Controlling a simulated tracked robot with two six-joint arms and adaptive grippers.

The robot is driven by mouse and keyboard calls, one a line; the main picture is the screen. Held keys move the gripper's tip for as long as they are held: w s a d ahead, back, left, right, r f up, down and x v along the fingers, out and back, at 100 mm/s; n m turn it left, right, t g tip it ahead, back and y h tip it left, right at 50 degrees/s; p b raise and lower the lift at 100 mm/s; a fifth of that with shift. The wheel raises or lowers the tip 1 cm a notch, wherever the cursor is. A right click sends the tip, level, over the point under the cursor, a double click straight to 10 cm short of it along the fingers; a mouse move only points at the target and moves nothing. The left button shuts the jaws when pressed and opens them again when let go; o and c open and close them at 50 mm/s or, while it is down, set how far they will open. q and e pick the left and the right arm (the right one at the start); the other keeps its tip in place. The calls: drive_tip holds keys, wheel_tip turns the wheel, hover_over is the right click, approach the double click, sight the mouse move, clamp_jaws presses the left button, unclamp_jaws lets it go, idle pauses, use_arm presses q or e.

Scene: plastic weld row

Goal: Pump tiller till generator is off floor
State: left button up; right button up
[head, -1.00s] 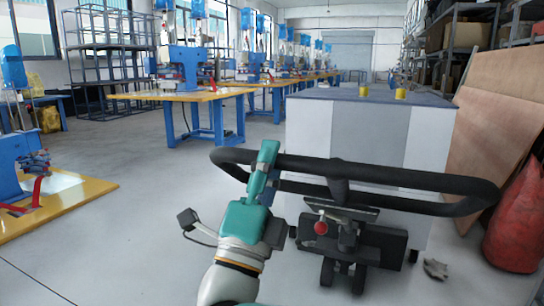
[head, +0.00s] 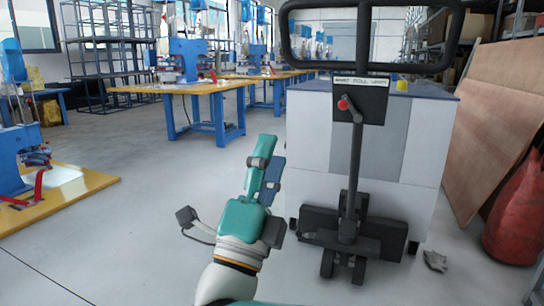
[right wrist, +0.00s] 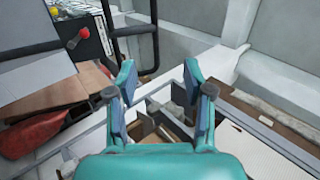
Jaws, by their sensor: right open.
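The black tiller (head: 356,170) of a pallet truck stands nearly upright in the head view, with its loop handle (head: 373,67) at the top and a red knob (head: 343,104) below it. The truck's black base and wheels (head: 345,240) are at the floor. Behind it is a large grey and white box (head: 310,150), seemingly the generator, with small dark feet near the floor; whether they touch it is unclear. My right gripper (head: 264,150) is open and empty, left of the tiller and apart from it. The right wrist view shows its fingers (right wrist: 160,88) spread, with the tiller handle (right wrist: 135,32) beyond. My left gripper is not in view.
A red bag (head: 515,215) and a leaning brown board (head: 500,120) stand at the right. A small grey scrap (head: 435,261) lies near the truck. Blue machines on yellow tables (head: 190,88) are at the left. Open floor lies between.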

drive_tip(key=v, duration=0.6)
drive_tip(key=shift+s+f, duration=0.2)
drive_tip(key=shift+f, duration=0.05)
